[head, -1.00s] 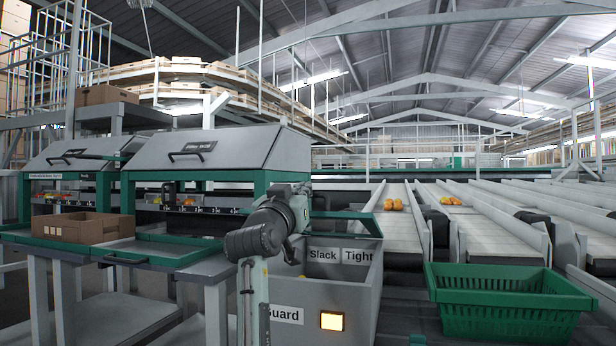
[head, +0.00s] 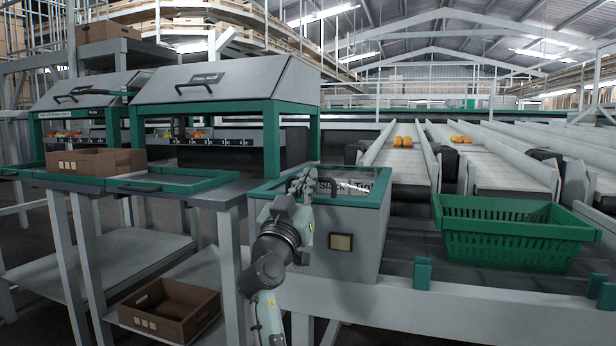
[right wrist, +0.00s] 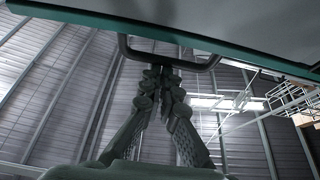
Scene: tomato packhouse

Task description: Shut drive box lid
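The drive box (head: 335,262) is a grey box right of the work tables in the head view. Its green-framed lid (head: 262,192) lies across the top, flat or nearly so; I cannot tell if a small gap remains. The Slack and Tight labels show through its panel. The square lamp on the front looks unlit. My right gripper (head: 305,182) is at the lid's front edge. In the right wrist view its fingers (right wrist: 162,76) are drawn together, tips at the dark handle (right wrist: 205,66) below a green edge; contact is unclear. My left gripper is out of view.
A green basket (head: 512,240) stands right of the box, beside conveyor lanes (head: 405,172) carrying tomatoes. Left are hooded tables with a cardboard tray (head: 92,160). Another carton (head: 165,312) sits on the low shelf.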

